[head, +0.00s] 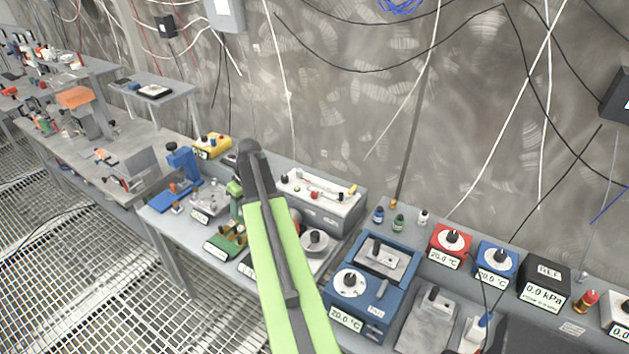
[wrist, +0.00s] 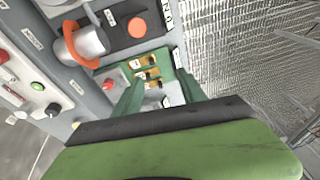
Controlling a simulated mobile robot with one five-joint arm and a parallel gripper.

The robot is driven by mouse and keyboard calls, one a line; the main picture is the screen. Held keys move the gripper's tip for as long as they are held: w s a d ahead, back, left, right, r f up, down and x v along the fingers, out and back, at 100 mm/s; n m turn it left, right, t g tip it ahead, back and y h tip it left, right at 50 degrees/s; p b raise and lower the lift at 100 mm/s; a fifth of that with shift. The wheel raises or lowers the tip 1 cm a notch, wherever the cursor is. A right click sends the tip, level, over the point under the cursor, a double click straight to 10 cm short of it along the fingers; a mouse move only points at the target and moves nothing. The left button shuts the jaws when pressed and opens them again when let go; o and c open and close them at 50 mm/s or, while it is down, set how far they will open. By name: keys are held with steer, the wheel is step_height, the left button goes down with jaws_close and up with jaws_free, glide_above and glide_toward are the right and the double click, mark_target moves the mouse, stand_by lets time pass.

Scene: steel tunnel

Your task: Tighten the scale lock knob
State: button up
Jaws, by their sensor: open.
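I cannot tell for sure which part is the scale lock knob. In the wrist view, a green-based device with several brass-coloured parts (wrist: 148,72) lies just beyond my gripper (wrist: 158,80). The green fingers are apart, with nothing held between them. Next to it are an orange-red round knob (wrist: 137,27) on a dark box and a grey cylinder with an orange ring (wrist: 90,42). In the head view, the green-based device (head: 226,243) stands at the bench front, left of my green arm, which hides part of the bench.
A blue unit with a white dial (head: 350,282) stands right of my arm. Red (head: 452,246) and blue (head: 496,262) dial boxes sit further right. A grey panel with small knobs (head: 318,198) lies behind. Grated floor (head: 90,270) is open at left. Cables hang along the wall.

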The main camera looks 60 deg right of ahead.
steer(key=s+d+r+p, duration=0.1)
steer(key=s+d+r, duration=0.15)
steer(key=d, duration=0.35)
steer(key=s+d+r+t+p, duration=0.1)
steer(key=s+d, duration=0.2)
steer(key=d, duration=0.3)
steer(key=s+d+r+p, duration=0.1)
steer(key=s+d+r, duration=0.15)
steer(key=d, duration=0.45)
steer(key=t+h+p, duration=0.1)
steer(key=h, duration=0.1)
glide_toward(315, 192)
steer(key=shift+m, duration=0.3)
steer(key=b+x, duration=0.8)
steer(key=b, duration=0.8)
steer(key=shift+a+f, duration=0.1)
steer(key=shift+w+f, duration=0.2)
steer(key=shift+r, duration=0.1)
jaws_close()
